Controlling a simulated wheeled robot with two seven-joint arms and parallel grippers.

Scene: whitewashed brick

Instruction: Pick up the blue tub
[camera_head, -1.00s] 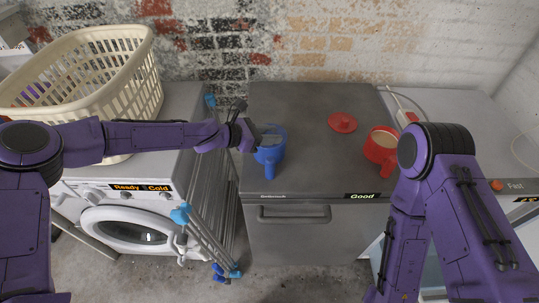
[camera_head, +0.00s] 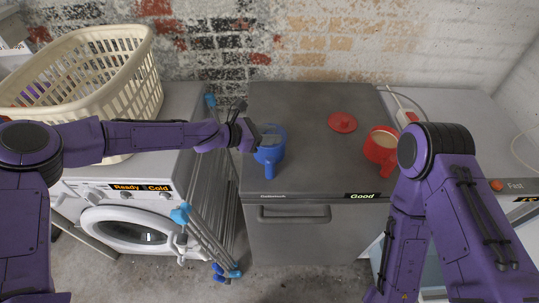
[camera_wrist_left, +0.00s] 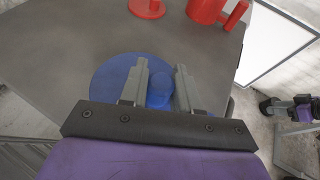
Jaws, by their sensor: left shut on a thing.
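The blue tub (camera_head: 268,154) stands upright near the left side of the grey top, its handle pointing to the front edge. My left gripper (camera_head: 262,136) reaches in from the left and is at the top of the tub. In the left wrist view its two grey fingers (camera_wrist_left: 160,88) are shut on a blue rounded knob-like piece, over a wide blue disc (camera_wrist_left: 108,80). The fingers and the gripper body hide part of the tub. I cannot see any gap under it. My right gripper is out of view.
A red tub (camera_head: 381,147) with a handle and a separate red lid (camera_head: 342,122) are on the same grey top (camera_head: 310,165), to the right. A cream laundry basket (camera_head: 130,100) and a folded drying rack (camera_head: 205,235) are to the left.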

